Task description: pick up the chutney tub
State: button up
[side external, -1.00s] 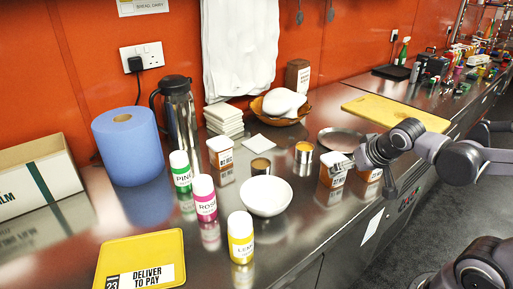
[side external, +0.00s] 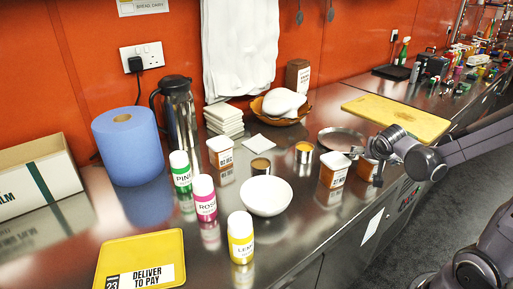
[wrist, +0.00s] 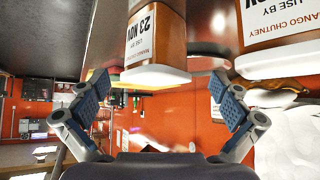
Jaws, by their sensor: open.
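Several square white-lidded tubs with orange-brown sides stand on the steel counter. In the side view, one tub (side external: 333,174) stands left of my gripper (side external: 366,166); another tub (side external: 366,170) is at the gripper, partly hidden by it. A third tub (side external: 220,158) stands farther left. In the wrist view, which looks upside down, a mango chutney tub dated 23 NOV (wrist: 155,38) is ahead, between the lines of my spread, empty fingers (wrist: 161,86). A second mango chutney tub (wrist: 275,22) is at the right. No finger visibly touches the centred tub.
The counter's front edge is close to the gripper.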

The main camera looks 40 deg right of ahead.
jog(key=shift+s+x, duration=0.1)
jog(key=shift+x, duration=0.9)
jog(key=shift+s+x, duration=0.15)
jog(key=shift+x, duration=1.95)
jog(key=c, duration=1.5)
